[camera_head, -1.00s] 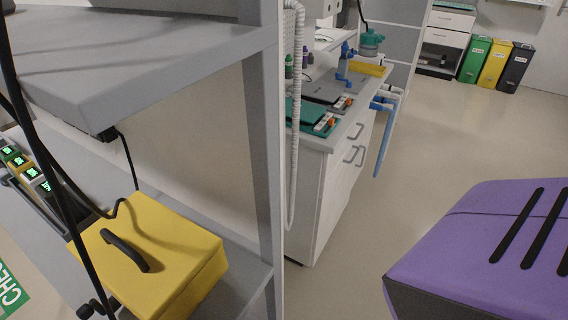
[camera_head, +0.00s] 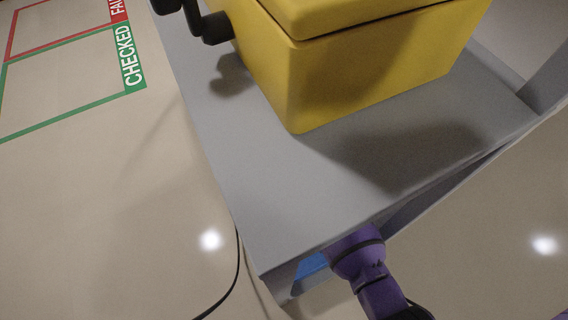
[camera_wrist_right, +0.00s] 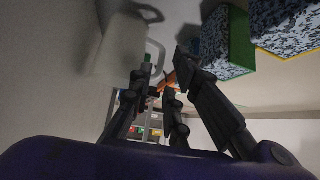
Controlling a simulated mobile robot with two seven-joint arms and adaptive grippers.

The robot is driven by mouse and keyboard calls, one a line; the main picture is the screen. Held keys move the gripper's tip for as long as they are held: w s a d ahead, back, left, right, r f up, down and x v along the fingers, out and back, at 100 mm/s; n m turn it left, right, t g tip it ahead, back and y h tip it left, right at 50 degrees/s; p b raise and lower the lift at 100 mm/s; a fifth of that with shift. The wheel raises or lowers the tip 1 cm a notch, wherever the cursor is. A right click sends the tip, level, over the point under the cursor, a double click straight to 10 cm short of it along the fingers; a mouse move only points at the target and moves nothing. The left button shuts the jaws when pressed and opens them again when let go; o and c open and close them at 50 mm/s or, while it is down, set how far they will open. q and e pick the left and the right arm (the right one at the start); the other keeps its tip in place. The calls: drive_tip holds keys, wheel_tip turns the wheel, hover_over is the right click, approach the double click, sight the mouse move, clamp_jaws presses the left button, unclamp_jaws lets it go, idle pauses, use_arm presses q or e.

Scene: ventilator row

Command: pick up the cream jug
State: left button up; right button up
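A pale cream jug (camera_wrist_right: 112,50) with a loop handle shows at the upper left in the right wrist view. My right gripper (camera_wrist_right: 167,66) is open in that view, with dark fingers spread apart. The jug is beyond and to the left of the fingers, with its handle near the left fingertip. I cannot tell whether they touch. No jug shows in the head view. There, a purple link of my arm reaches in under the shelf's edge at the bottom, and its gripper is hidden. My left gripper is not in view.
In the head view a yellow case (camera_head: 370,70) stands on a grey shelf (camera_head: 300,190). A blue object (camera_head: 312,270) shows under the shelf edge. The floor at left has a green "CHECKED" frame (camera_head: 128,55). In the wrist view, boxes with speckled contents (camera_wrist_right: 228,40) are at upper right.

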drive_tip(key=b+x, duration=0.1)
drive_tip(key=x, duration=0.2)
drive_tip(key=b+x, duration=0.2)
drive_tip(key=x, duration=0.1)
drive_tip(key=a+r+b+x, duration=0.1)
drive_tip(key=b+x, duration=0.1)
drive_tip(key=x, duration=0.1)
drive_tip(key=shift+w+f, duration=0.1)
drive_tip(key=shift+w, duration=0.4)
drive_tip(key=shift+w+a+f+b, duration=0.1)
drive_tip(key=shift+w+f+b, duration=0.05)
drive_tip(key=shift+w+b, duration=0.15)
drive_tip(key=c, duration=0.4)
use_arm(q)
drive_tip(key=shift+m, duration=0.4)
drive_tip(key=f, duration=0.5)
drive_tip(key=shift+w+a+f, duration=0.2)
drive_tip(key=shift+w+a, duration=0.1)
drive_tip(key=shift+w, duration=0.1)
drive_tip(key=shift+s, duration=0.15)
